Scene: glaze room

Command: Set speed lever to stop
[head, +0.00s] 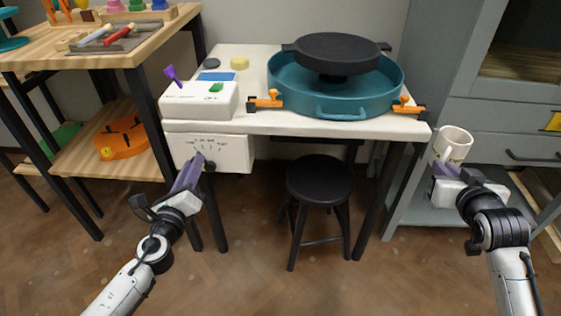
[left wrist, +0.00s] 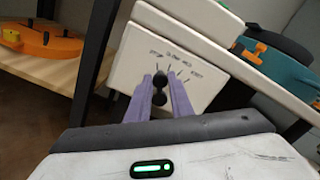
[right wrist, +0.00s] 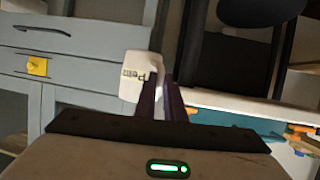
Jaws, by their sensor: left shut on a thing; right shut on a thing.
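The speed lever (left wrist: 160,82) is a black knobbed handle on the front of a white control box (head: 238,152) below the table top. Small marks and lettering fan out above it, too small to read surely. I cannot tell which mark the lever points at. My left gripper (head: 197,162) is at the lever, and in the left wrist view its purple fingers (left wrist: 160,92) lie on both sides of the black knob, shut on it. My right gripper (head: 446,172) is shut on a white mug (head: 453,144) with dark lettering, held upright right of the table.
A black wheel head (head: 330,50) sits in a teal basin (head: 345,100) with orange clamps on the white table. A white box (head: 200,100) with a purple lever stands at the table's left. A black stool (head: 320,178) is underneath. A wooden shelf (head: 75,60) stands left and a grey cabinet (head: 440,70) right.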

